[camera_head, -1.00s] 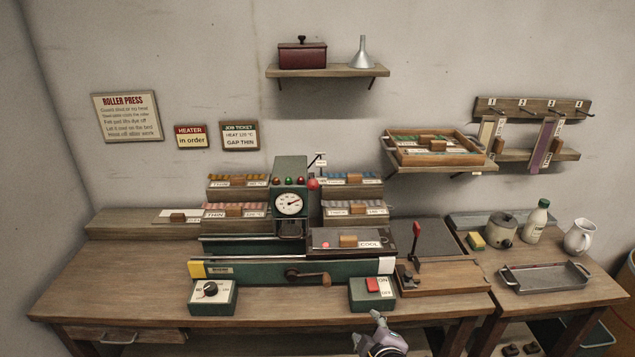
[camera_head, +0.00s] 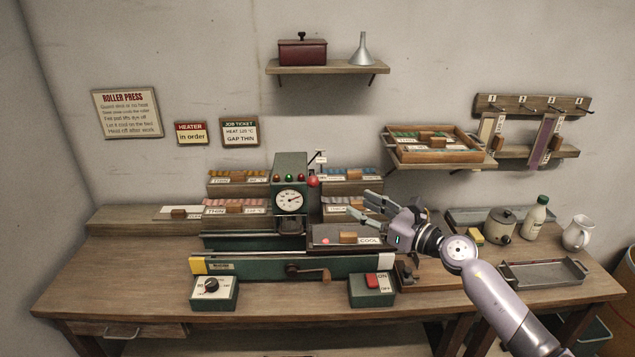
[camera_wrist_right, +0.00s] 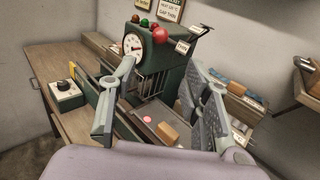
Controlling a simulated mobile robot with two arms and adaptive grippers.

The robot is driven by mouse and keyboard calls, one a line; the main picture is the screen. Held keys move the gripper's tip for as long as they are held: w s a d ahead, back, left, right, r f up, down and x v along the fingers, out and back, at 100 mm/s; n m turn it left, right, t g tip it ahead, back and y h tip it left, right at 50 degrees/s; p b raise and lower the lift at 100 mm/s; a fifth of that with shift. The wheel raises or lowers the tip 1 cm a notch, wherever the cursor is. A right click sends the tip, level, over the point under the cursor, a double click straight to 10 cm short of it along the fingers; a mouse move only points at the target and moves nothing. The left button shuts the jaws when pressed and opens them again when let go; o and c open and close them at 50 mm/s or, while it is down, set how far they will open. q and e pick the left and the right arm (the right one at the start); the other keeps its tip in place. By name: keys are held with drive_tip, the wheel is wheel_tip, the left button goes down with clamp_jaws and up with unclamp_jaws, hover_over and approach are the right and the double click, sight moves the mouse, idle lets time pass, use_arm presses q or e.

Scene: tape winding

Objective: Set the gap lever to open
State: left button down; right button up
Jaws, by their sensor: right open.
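The green roller press (camera_head: 290,172) stands mid-table with a round dial (camera_head: 289,201) on its front. A lever with a red ball knob (camera_head: 313,182) is at the right of its head; the knob also shows in the right wrist view (camera_wrist_right: 160,34). A small label card (camera_wrist_right: 182,47) is beside it, its text too small to read surely. My right gripper (camera_head: 362,204) is open and empty, to the right of the knob and apart from it. Its spread fingers (camera_wrist_right: 160,72) frame the press in the wrist view. My left gripper is not in view.
Sample racks (camera_head: 350,175) stand behind and right of the press, close to my right fingers. The cooling plate (camera_head: 325,236) lies below them. A crank (camera_head: 310,273) and a red switch (camera_head: 373,280) are in front. A wall shelf with a wooden tray (camera_head: 440,155) is above right.

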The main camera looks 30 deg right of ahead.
sight(317, 184)
drive_tip(key=p+x, duration=0.3)
drive_tip(key=x, duration=1.1)
drive_tip(key=shift+w+a, duration=0.15)
drive_tip(key=shift+w, duration=0.4)
drive_tip(key=shift+c, duration=0.3)
clamp_jaws()
